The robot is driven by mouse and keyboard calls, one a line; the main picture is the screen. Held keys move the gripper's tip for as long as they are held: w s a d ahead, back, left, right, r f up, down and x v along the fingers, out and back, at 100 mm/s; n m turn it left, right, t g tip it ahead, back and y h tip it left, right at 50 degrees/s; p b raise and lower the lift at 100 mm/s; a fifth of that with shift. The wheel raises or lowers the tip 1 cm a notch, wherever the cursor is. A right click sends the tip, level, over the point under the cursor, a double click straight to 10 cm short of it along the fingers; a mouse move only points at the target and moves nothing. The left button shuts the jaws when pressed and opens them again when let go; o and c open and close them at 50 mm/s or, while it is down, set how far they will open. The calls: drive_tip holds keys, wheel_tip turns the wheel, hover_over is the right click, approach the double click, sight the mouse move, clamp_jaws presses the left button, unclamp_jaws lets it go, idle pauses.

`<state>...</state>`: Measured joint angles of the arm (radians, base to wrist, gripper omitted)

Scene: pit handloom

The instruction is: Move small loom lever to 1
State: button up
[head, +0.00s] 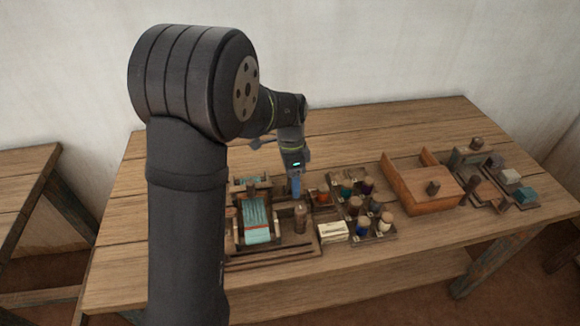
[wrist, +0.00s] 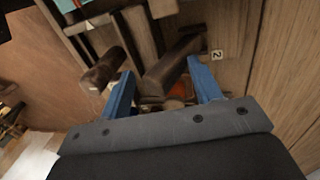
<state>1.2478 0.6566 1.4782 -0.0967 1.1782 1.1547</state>
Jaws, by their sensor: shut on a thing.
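The small loom (head: 257,236), with teal threads on a wooden frame, sits on the table left of centre in the head view. My gripper (head: 296,192) points down at the loom's right side. In the wrist view, its two blue fingers stand on either side of a dark wooden lever (wrist: 170,66) and are shut on it. A small plate marked 2 (wrist: 217,54) lies beside the lever's far end. No mark 1 can be made out. Another dark wooden rounded piece (wrist: 103,70) lies just outside the left finger. The lever's base is partly hidden by the fingers.
Right of the loom stand a tray (head: 390,238) of several small jars and a pale box (head: 333,231). Farther right are an open wooden box (head: 413,203) and a rack of blocks (head: 497,192). The table's front right (head: 440,235) is clear.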

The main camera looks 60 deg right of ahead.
drive_tip(key=shift+s+a+f, duration=0.2)
drive_tip(key=shift+a+f, duration=0.1)
drive_tip(key=shift+a, duration=0.05)
drive_tip(key=shift+w+d+r, duration=0.1)
drive_tip(key=shift+r, duration=1.6)
drive_tip(key=shift+w+d+r, duration=0.1)
drive_tip(key=shift+r, duration=1.6)
drive_tip(key=shift+f, duration=0.1)
drive_tip(key=shift+f, duration=1.75)
drive_tip(key=o, duration=1.2)
drive_tip(key=s+a+r+t+h, duration=0.2)
drive_tip(key=s+a+r, duration=0.1)
drive_tip(key=r, duration=0.5)
drive_tip(key=s+a+r+t+h, duration=0.3)
drive_tip(key=r, duration=0.6)
drive_tip(key=x, duration=1)
